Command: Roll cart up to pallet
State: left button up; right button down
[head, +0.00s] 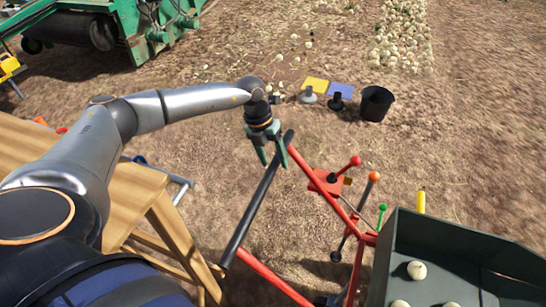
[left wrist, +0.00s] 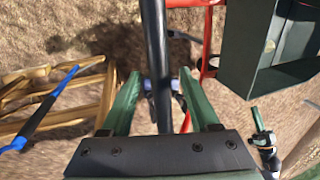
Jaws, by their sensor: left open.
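A red-framed cart (head: 272,278) stands on the soil at the lower middle, with a black handle bar (head: 256,200) across its red rails. My left gripper (head: 271,157) is open near the upper end of the bar. In the left wrist view the bar (left wrist: 155,45) runs between the two green fingers of the left gripper (left wrist: 160,80), which are apart. I cannot tell whether they touch it. What looks like my right gripper (left wrist: 258,118) shows at the right of that view; its jaw state is unclear. I cannot make out a pallet.
A dark green bin (head: 390,262) with onions is at the lower right, near red levers with coloured knobs (head: 355,161). A wooden trestle (head: 150,190) stands left. A black bucket (head: 376,103), onion piles (head: 402,38) and a green machine (head: 150,25) lie farther off.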

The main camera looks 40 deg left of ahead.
pick_arm(q)
grip_shut()
dwell(0.3)
dwell(1.0)
